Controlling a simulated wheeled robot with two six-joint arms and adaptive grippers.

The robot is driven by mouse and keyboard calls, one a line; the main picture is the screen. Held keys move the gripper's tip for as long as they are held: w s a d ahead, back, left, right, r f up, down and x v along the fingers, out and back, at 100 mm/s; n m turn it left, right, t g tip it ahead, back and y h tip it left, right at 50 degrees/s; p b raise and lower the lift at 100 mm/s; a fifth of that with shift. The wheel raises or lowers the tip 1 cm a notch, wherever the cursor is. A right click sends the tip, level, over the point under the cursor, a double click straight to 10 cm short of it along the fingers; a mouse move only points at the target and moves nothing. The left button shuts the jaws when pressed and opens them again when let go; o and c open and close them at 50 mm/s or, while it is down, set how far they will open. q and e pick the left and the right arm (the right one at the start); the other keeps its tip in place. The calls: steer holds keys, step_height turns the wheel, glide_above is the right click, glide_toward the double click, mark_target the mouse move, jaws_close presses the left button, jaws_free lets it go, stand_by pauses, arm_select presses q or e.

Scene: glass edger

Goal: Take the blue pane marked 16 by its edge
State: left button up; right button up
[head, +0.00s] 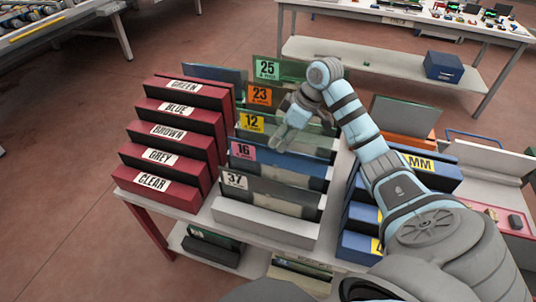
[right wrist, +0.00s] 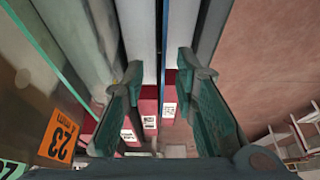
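The blue pane marked 16 (head: 302,168) stands upright in the white pane rack (head: 265,224), with a pink 16 label at its upper left. It is between the pane marked 12 (head: 300,141) and the pane marked 37 (head: 290,193). My right gripper (head: 280,138) reaches down over the rack, near the tops of panes 12 and 16. In the right wrist view its two green-padded fingers (right wrist: 160,72) are apart. A thin blue upright edge (right wrist: 165,55) shows between them, with no visible contact; I cannot tell for sure which pane it is. My left gripper is not in view.
Dark red boxes (head: 168,133) labelled by colour stand left of the rack. Blue boxes (head: 358,215) stand to its right.

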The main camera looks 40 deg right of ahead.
glide_above(272, 160)
steer(key=s+d, duration=0.1)
steer(key=s, duration=0.1)
step_height(272, 160, down, 4)
steer(key=x, duration=0.4)
steer(key=b+x, duration=0.1)
steer(key=x, duration=0.1)
steer(key=shift+w+d+f, duration=0.2)
steer(key=shift+w+f, duration=0.05)
steer(key=shift+w, duration=0.15)
steer(key=shift+s+r, duration=0.15)
steer(key=shift+s, duration=0.1)
steer(key=shift+c, duration=1.2)
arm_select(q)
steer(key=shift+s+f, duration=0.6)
arm_select(e)
jaws_close()
